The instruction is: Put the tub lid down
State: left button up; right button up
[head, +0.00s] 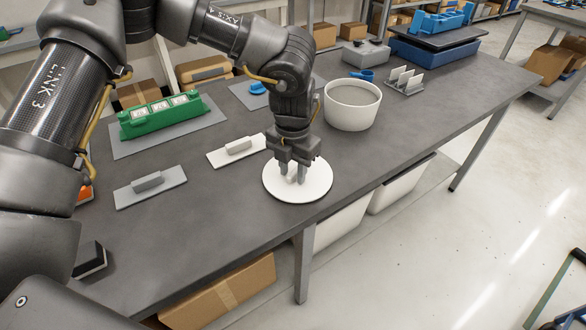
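The tub lid (315,187) is a flat white disc near the front edge of the table, in front of the tub. My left gripper (292,177) points down over its middle, with its fingers on either side of a small light knob; it looks shut on it. The lid looks level and at or just above the table; I cannot tell whether it touches. The white tub (352,112) stands upright and uncovered behind the lid to the right, with a grey interior. My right gripper is not in view.
On the grey table (230,210) are a white plate with a block (226,156), a grey plate with a block (150,188), a green holder (160,117) on a mat, and a slotted rack (405,82).

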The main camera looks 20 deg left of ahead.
aim_at(293, 173)
pick_arm(q)
jog(key=shift+r, duration=0.35)
notch_tip(293, 173, up, 12)
jog(key=shift+f, duration=0.2)
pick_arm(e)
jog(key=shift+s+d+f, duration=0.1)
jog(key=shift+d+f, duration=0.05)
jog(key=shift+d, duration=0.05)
